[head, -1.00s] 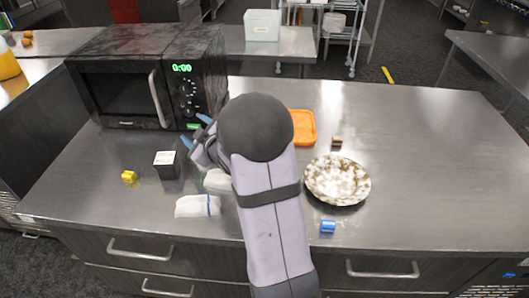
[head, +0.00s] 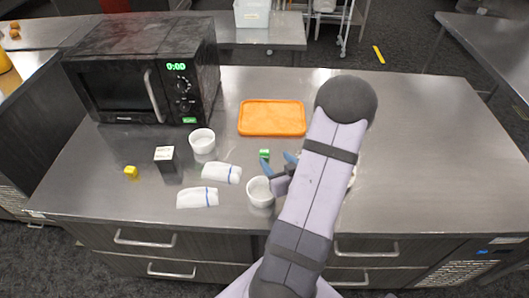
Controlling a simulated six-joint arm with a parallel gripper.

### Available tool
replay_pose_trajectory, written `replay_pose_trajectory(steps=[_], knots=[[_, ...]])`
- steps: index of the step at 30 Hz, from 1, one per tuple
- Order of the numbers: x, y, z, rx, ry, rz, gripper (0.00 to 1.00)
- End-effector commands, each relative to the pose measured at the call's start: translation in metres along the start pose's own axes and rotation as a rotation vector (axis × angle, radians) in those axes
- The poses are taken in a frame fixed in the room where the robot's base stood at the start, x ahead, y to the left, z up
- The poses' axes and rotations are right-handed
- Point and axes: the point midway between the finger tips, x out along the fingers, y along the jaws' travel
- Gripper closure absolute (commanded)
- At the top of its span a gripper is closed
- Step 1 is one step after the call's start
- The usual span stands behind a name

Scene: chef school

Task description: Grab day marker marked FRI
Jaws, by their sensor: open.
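Small coloured blocks that may be the day markers lie on the steel counter; their lettering is too small to read, so I cannot tell which is FRI. A green one (head: 264,153) lies below the orange tray, close to my gripper's fingertips. A yellow one (head: 131,172) lies at the left. Another green piece (head: 190,120) is at the microwave's lower front right. My gripper (head: 278,164) has blue fingertips spread open, low over the counter, just right of the green block. Whether it touches the block cannot be told. The blue and brown blocks are hidden, probably behind my arm.
An orange tray (head: 272,131) lies behind my gripper. White bowls (head: 202,142) (head: 260,192), folded white towels (head: 221,173) (head: 198,197) and a black box (head: 167,161) stand left. A microwave (head: 140,70) fills the back left. The counter's right side is clear.

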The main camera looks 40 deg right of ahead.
Motion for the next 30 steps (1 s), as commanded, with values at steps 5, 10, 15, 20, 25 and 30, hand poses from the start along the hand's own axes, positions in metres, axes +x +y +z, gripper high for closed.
replay_pose_trajectory(steps=[5, 10, 15, 20, 25, 30], knots=[[0.013, -0.001, -0.001, -0.003, -0.001, -0.003, 0.46], [0.020, -0.001, 0.000, -0.003, 0.000, -0.001, 0.46], [0.024, -0.002, 0.000, -0.003, -0.001, -0.002, 0.46], [0.037, -0.006, 0.001, -0.003, -0.003, -0.004, 0.46], [0.055, -0.008, 0.002, -0.004, -0.001, -0.003, 0.46], [0.069, -0.007, 0.003, -0.005, -0.001, -0.002, 0.46]])
